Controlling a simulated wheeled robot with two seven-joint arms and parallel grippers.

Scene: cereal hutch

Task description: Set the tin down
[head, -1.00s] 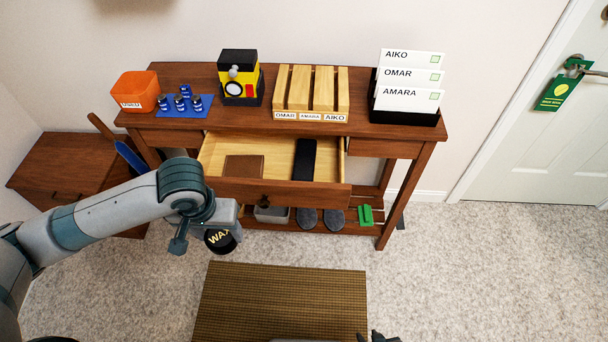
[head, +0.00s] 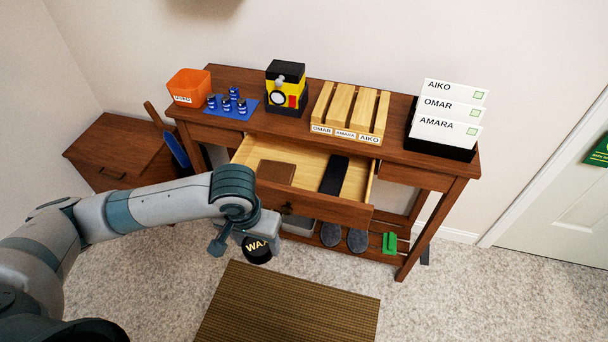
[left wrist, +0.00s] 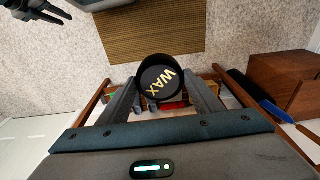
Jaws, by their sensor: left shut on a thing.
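The round black tin marked WAX (head: 258,250) is held in my left gripper (head: 243,236), in the air in front of the open drawer (head: 318,203). In the left wrist view the tin (left wrist: 168,83) sits between the two fingers of the left gripper (left wrist: 165,100), its lettered face toward the camera. A dark gripper, apparently my right one (left wrist: 32,12), shows at the upper left of that view; its jaw opening is unclear. It is not in the head view now.
The drawer holds a brown item (head: 277,172) and a dark one (head: 334,174). The hutch top carries an orange bin (head: 188,88), blue mat (head: 232,109), yellow-black machine (head: 285,86), wooden rack (head: 349,110) and card holder (head: 442,141). A brown mat (head: 290,310) lies on the carpet.

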